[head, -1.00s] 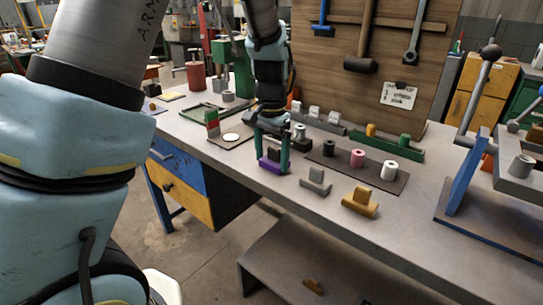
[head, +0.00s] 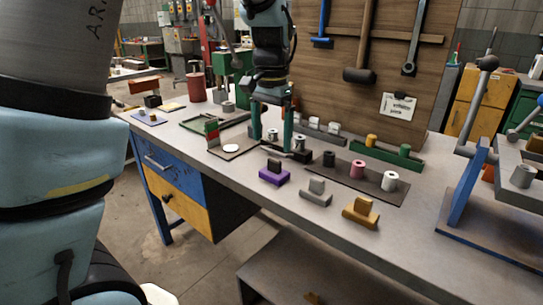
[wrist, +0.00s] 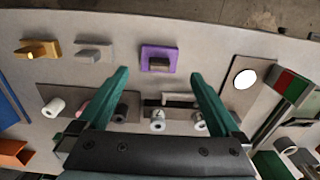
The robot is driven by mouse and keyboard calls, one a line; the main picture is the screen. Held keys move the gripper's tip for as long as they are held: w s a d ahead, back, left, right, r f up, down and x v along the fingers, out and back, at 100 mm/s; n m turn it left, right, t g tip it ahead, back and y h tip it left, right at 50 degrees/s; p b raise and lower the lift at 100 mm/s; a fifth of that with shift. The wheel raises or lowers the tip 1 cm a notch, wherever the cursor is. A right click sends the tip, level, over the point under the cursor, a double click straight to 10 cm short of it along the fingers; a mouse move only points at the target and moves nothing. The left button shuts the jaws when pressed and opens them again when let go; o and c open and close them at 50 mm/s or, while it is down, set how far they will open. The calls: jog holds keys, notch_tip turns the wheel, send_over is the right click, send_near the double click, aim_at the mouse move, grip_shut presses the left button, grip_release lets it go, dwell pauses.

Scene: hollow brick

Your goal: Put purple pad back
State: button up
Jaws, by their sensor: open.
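The purple pad (head: 274,176) has a dark block-shaped grip on top and lies flat on the workbench near its front edge. In the wrist view the purple pad (wrist: 159,58) shows beyond and between my fingertips, not touched by them. My gripper (head: 271,145) is open and empty, behind the pad in the head view. A grey pad (head: 316,193) and a yellow pad (head: 361,212) stand to the right of the purple one, roughly in a row along the front edge.
A dark mat (head: 376,185) holds black, pink and white spools. Behind my fingers is a dark holder (head: 300,155) with metallic spools. A plate with a white disc (head: 231,148) and a red-green block lies left. A blue-framed fixture (head: 466,185) stands right. A tool board rises behind.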

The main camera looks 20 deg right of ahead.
jog(key=shift+r, duration=1.55)
jog(key=w+a+f+n, duration=0.1)
jog(key=a+f+n, duration=0.15)
jog(key=a, duration=0.45)
jog(key=w+a+f+n, duration=0.1)
jog(key=a+f+n, duration=0.15)
jog(key=a, duration=0.55)
jog(key=s+a+f+n, duration=0.2)
jog(key=a+n, duration=0.1)
jog(key=a, duration=0.4)
jog(key=s+a+f+n+t, duration=0.1)
jog(key=s+a+f+n, duration=0.1)
jog(key=a, duration=0.5)
jog(key=shift+s+a+f+n+t, duration=0.25)
jog(key=shift+s+n, duration=0.25)
jog(key=shift+s, duration=0.3)
jog(key=shift+r+p, duration=1.2)
jog(key=shift+p, duration=0.05)
